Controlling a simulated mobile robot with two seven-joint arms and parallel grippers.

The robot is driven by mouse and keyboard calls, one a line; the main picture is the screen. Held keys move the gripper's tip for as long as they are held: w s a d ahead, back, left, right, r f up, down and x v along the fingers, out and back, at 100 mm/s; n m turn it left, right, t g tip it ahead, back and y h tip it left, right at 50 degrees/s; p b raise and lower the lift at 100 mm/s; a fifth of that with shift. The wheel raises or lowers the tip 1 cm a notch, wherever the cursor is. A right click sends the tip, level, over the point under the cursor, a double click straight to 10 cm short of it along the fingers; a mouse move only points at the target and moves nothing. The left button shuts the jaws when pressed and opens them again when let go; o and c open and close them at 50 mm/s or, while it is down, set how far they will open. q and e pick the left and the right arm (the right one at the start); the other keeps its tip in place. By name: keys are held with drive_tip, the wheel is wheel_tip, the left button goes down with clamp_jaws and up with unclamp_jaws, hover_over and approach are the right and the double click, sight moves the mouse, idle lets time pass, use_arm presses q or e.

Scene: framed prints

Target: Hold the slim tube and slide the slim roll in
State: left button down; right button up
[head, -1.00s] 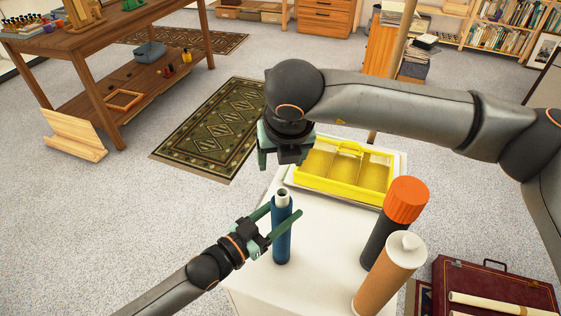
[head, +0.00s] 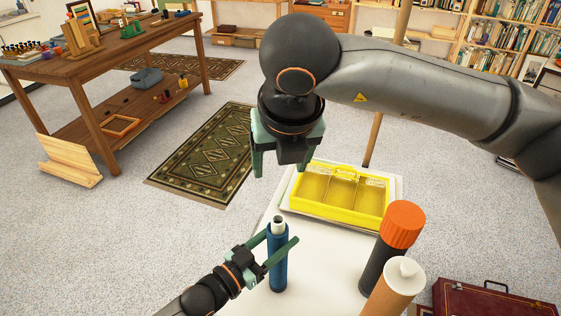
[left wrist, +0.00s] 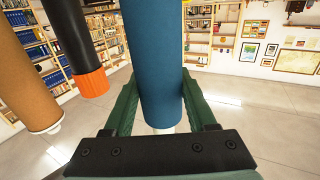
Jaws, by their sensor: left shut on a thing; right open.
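The slim blue tube (head: 278,268) stands upright at the left edge of the white table. My left gripper (head: 282,254) is shut around its upper part; the left wrist view shows the tube (left wrist: 152,60) between the green fingers. A short white hollow end (head: 278,223) sticks out of the tube's mouth; it looks like the end of the slim roll, mostly hidden inside. My right gripper (head: 284,165) is open and empty, above and apart from the tube.
A yellow divided tray (head: 340,215) lies behind the tube. A dark tube with an orange cap (head: 403,224) and a brown tube with a white cap (head: 392,293) stand to the right. A dark red case (head: 480,301) is at the lower right.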

idle(0.3)
use_arm(q)
drive_tip(key=shift+c, duration=0.6)
unclamp_jaws()
drive_tip(key=v, duration=1.2)
